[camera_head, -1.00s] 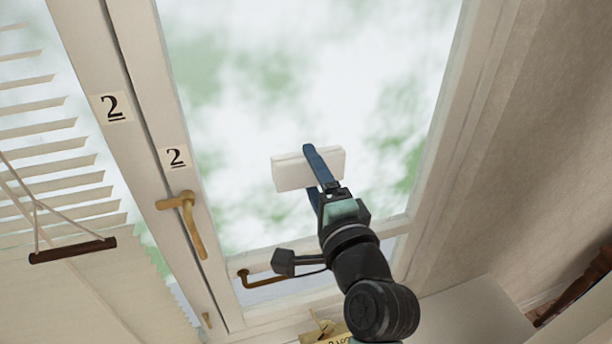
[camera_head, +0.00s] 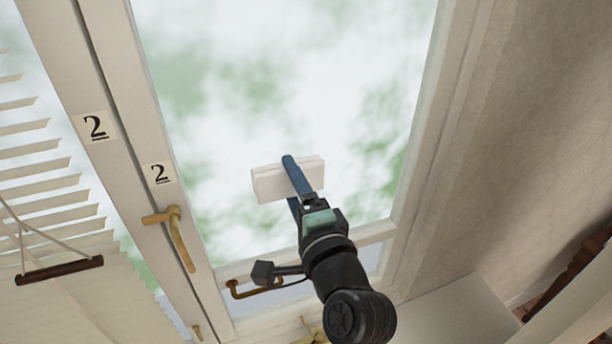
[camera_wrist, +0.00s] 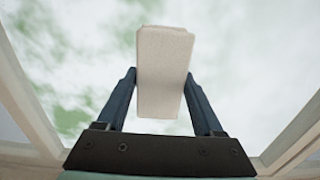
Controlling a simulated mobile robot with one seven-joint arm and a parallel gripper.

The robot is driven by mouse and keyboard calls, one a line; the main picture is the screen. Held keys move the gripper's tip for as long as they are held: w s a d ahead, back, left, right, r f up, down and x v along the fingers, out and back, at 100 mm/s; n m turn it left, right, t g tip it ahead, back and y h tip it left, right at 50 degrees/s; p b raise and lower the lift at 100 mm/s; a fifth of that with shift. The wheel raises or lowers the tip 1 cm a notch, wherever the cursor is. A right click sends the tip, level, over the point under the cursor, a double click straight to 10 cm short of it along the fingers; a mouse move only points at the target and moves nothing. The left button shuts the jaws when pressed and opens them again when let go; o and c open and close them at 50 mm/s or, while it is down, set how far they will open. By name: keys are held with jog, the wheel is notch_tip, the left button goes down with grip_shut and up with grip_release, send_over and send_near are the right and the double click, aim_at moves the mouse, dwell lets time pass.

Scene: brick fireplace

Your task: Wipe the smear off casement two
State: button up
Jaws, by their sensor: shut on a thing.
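My gripper (camera_head: 292,180) is shut on a white block-shaped pad (camera_head: 268,184), which it holds up in front of the window glass. In the wrist view the pad (camera_wrist: 163,50) sits between the two blue fingers and sticks out past their tips. Casement two (camera_head: 158,130) has a pale frame with a "2" label (camera_head: 158,174) and a brass handle (camera_head: 174,234) on its left side. Its glass (camera_head: 350,100) shows blurred white and green. I cannot tell a smear apart from this background, nor whether the pad touches the glass.
A second "2" label (camera_head: 95,127) is on the fixed frame at left. A slatted blind (camera_head: 40,180) with a dark wooden bar (camera_head: 60,270) hangs further left. A brass stay (camera_head: 250,290) crosses the lower frame. A plain wall (camera_head: 540,130) slopes along the right.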

jog(key=shift+a, duration=0.4)
jog(key=shift+s, duration=0.15)
jog(key=shift+s+d+f, duration=0.2)
jog(key=shift+s, duration=0.35)
jog(key=shift+v, duration=2.2)
jog(key=shift+d+r, duration=0.1)
jog(key=shift+d, duration=0.05)
jog(key=shift+v, duration=1.5)
